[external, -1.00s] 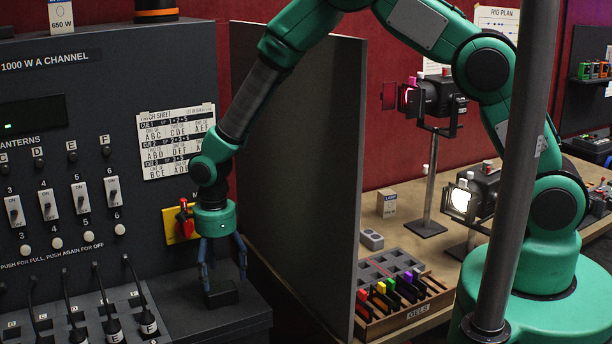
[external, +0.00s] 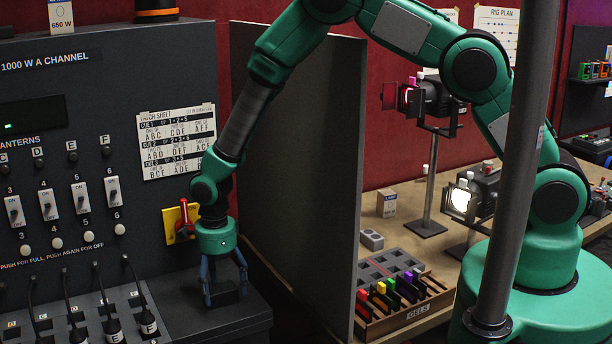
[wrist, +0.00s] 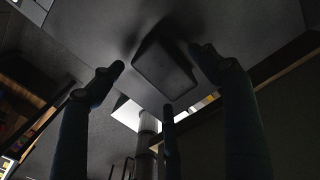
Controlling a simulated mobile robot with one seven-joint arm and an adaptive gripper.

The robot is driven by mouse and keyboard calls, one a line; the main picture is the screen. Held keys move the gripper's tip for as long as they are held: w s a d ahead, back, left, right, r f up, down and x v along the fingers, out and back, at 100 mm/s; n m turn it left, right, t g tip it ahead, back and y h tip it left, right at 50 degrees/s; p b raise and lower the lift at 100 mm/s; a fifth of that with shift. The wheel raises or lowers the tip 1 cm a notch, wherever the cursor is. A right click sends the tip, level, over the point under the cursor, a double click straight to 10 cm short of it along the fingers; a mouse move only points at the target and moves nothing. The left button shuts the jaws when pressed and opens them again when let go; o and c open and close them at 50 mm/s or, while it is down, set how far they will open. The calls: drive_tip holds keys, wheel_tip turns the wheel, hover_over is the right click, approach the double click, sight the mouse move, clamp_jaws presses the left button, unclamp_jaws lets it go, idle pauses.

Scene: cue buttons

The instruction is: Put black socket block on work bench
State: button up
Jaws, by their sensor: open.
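The black socket block (external: 225,295) lies on the dark ledge at the foot of the control cabinet, left of the grey partition. It also shows in the wrist view (wrist: 164,69) as a dark rectangle between my fingers. My gripper (external: 226,292) points down over the block with its blue fingers on either side of it. The fingers are open, and in the wrist view (wrist: 155,80) gaps show between them and the block. The work bench (external: 400,205) is on the right, beyond the partition.
The tall grey partition (external: 305,170) stands between the ledge and the bench. The bench holds a gel box (external: 405,310), a small grey block (external: 371,239), a carton (external: 387,204) and lamps on stands. A red switch (external: 183,220) is close behind my gripper. Bare bench shows around the carton.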

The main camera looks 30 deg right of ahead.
drive_tip(key=shift+f, duration=0.4)
drive_tip(key=c, duration=1.5)
drive_tip(key=shift+o, duration=0.2)
drive_tip(key=shift+r, duration=0.1)
wheel_tip(320, 180, up, 28)
drive_tip(key=b, duration=0.3)
